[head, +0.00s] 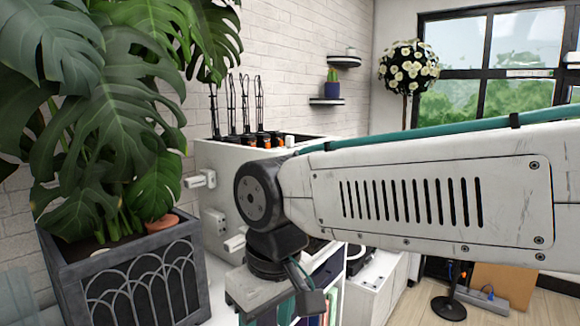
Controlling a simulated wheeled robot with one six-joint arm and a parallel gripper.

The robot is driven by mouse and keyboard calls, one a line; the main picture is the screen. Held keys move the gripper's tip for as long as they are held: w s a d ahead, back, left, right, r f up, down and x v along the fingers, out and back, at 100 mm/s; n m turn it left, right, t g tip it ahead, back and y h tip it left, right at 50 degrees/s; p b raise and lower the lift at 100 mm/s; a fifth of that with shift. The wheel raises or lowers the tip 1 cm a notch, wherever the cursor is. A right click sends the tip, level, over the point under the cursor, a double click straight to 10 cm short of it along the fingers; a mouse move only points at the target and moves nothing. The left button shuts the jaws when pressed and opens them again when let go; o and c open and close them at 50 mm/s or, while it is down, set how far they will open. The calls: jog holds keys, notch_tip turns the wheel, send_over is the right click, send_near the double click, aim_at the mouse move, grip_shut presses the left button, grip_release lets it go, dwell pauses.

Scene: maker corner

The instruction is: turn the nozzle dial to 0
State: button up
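I cannot make out the nozzle dial in the head view; my arm covers much of the middle and right of it. My gripper (276,303) hangs at the end of the arm at the bottom middle, in front of a white cabinet (222,165).
A large leafy plant in a dark planter (75,272) stands close on the left. White fittings (200,180) stick out of the cabinet's side. A black stand (449,307) and a cardboard-coloured panel (505,284) are at the lower right.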

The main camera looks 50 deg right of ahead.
jog(key=w+d+r+m+t+y, duration=0.3)
jog(key=w+m+y, duration=0.1)
jog(key=w+m, duration=0.5)
jog(key=w+d+r+m+t+y, duration=0.2)
jog(key=w+d+m+y, duration=0.2)
jog(key=w+m, duration=0.4)
jog(key=w+d+r+m+t+h, duration=0.15)
jog(key=d+m+t, duration=0.35)
jog(key=d, duration=0.6)
jog(key=w+d+r+m+t+h, duration=0.1)
jog(key=d+r+m+t+h, duration=0.15)
jog(key=d+m, duration=0.6)
jog(key=w+d+r+m+t+h, duration=0.1)
jog(key=d+r+m+t+h, duration=0.2)
jog(key=d, duration=1)
jog(key=w+a+f+m+t, duration=0.1)
jog(key=w, duration=0.5)
jog(key=shift+w+f, duration=0.25)
jog(key=shift+w, duration=0.05)
jog(key=c, duration=1)
